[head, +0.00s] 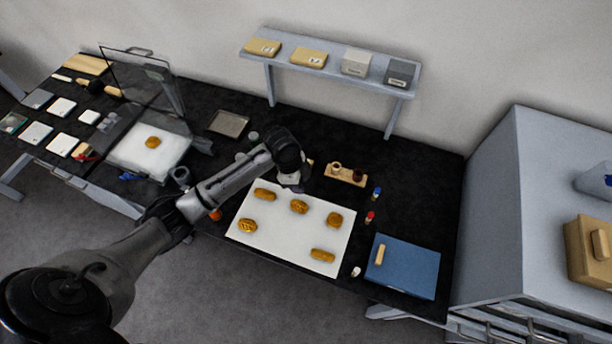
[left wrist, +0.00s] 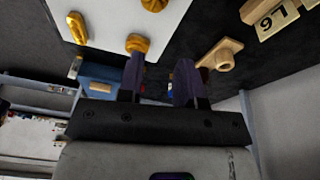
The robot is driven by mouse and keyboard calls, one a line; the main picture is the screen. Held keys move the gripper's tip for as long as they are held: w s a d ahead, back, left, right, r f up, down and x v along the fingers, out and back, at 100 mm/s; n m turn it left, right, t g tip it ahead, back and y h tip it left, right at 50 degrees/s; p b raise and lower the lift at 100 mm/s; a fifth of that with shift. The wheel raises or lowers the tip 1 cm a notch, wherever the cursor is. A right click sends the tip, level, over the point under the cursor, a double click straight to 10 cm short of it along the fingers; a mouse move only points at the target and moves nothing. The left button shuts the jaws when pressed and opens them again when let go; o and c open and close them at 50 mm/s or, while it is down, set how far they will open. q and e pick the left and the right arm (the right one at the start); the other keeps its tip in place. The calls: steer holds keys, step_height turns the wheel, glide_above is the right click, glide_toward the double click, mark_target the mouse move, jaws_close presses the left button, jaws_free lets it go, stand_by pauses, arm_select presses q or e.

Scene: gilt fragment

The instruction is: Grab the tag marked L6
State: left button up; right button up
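In the left wrist view, a pale tag (left wrist: 275,20) with dark characters lies on the black table at the upper right. Its marking appears upside down and looks like L6 or 16. A small pale piece (head: 310,162) beside the gripper in the head view may be the same tag, but its marking cannot be read. My left gripper (head: 292,186) is above the table at the white board's back edge. Its fingers (left wrist: 160,75) are apart with nothing held between them. The tag lies outside them, to the right in the wrist view. My right gripper is not in view.
The white board (head: 290,235) holds several gilt pieces. A wooden holder (head: 346,175) stands right of the gripper, with small bottles (head: 370,217) nearby. A blue box (head: 403,267) sits at the front right. A raised shelf (head: 335,72) carries boxes behind.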

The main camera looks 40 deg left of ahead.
arm_select(q)
steer(key=w+a+r+m+h+b, duration=0.2)
steer(key=w+a+r+b, duration=0.1)
steer(key=w+a+b, duration=0.65)
steer(key=shift+w+d+f, duration=0.3)
steer(key=shift+w+f, duration=0.2)
steer(key=shift+f, duration=1.55)
steer(key=shift+w+d+f, duration=0.35)
steer(key=shift+w+f, duration=0.1)
steer(key=shift+f, duration=1.55)
steer(key=shift+w+d+f, duration=0.3)
steer(key=shift+w+f, duration=0.2)
steer(key=shift+f, duration=1.55)
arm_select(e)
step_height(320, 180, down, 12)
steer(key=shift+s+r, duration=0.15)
arm_select(q)
steer(key=shift+c, duration=0.3)
jaws_close()
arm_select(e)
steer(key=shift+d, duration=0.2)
